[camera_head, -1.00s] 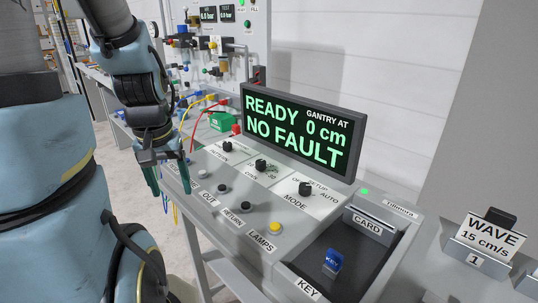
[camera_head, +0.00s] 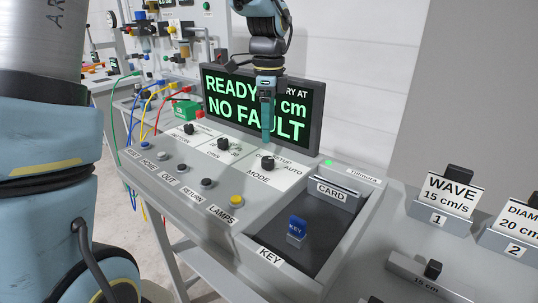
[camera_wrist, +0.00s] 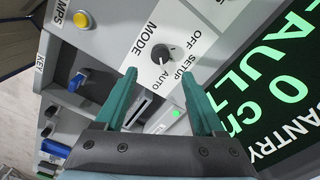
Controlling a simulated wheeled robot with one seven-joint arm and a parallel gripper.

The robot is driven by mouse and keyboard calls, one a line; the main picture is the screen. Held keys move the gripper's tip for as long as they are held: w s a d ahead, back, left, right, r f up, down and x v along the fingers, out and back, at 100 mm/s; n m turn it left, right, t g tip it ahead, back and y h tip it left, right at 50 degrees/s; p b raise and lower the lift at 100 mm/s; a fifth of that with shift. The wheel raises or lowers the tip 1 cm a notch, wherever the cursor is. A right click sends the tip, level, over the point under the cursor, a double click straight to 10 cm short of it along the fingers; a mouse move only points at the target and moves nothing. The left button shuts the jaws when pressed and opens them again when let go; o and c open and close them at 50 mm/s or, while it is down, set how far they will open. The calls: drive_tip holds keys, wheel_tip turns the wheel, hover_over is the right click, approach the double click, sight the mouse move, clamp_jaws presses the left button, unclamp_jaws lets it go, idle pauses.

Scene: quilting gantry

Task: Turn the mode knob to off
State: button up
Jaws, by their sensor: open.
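The black mode knob (camera_head: 267,163) stands on a white plate marked OFF, SETUP and AUTO on the sloped console. In the wrist view the knob (camera_wrist: 165,53) shows between and beyond the fingertips, apart from them. A pale mark on it seems to face the Auto label, but it is small. My gripper (camera_head: 267,140) points down just over the knob in the head view, seen edge-on. Its two green fingers are spread and empty in the wrist view (camera_wrist: 159,74).
The screen (camera_head: 262,108) reading READY and NO FAULT stands close behind my gripper. Two similar knobs (camera_head: 223,144) (camera_head: 189,130) sit to the left. A yellow lamps button (camera_head: 237,201) is in front. The tray with the blue key (camera_head: 298,227) lies to the right.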

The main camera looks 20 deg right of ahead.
sight(268, 158)
wheel_tip(268, 158, down, 8)
drive_tip(key=shift+f+p, duration=0.1)
drive_tip(key=shift+p, duration=0.55)
clamp_jaws()
